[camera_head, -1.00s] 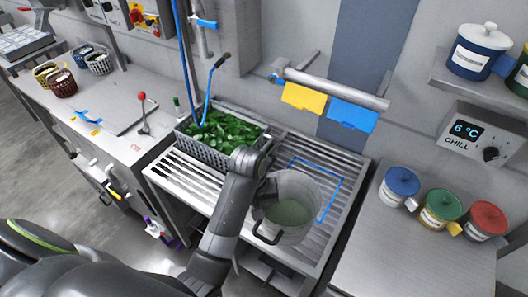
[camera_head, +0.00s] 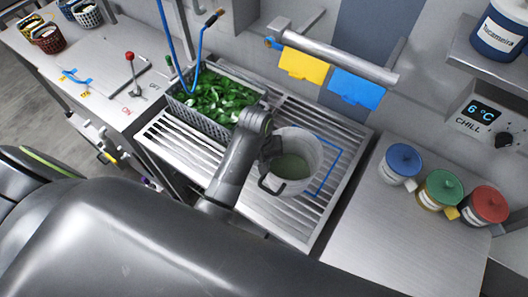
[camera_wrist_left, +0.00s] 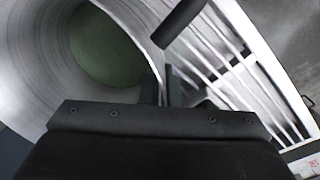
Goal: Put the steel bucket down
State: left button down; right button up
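The steel bucket (camera_head: 309,151) is upright at the slatted steel drainboard (camera_head: 288,221), with greenish liquid (camera_head: 292,167) inside. It overlaps a blue outline (camera_head: 338,158) marked on the slats, which shows along its back and right. I cannot tell whether its base touches the slats. My left gripper (camera_head: 270,149) is at the bucket's left side. In the left wrist view its fingers (camera_wrist_left: 161,88) are closed at the bucket's wall (camera_wrist_left: 35,70), and a dark handle (camera_wrist_left: 180,22) shows nearby. My right gripper is out of view.
A grey basket (camera_head: 205,124) of leafy greens stands left of the bucket. Blue (camera_head: 403,160), green (camera_head: 440,188) and red (camera_head: 483,205) lidded pots stand on the right counter. Yellow (camera_head: 303,66) and blue (camera_head: 356,89) cloths hang on a rail behind.

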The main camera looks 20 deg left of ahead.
pick_arm(q)
jog(key=shift+w+f+p, duration=0.15)
jog(key=shift+f+p, duration=0.25)
jog(key=shift+f, duration=1.75)
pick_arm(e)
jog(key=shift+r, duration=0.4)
pick_arm(q)
jog(key=c, duration=2.1)
grip_release()
jog(key=shift+f, duration=0.2)
jog(key=o, duration=0.4)
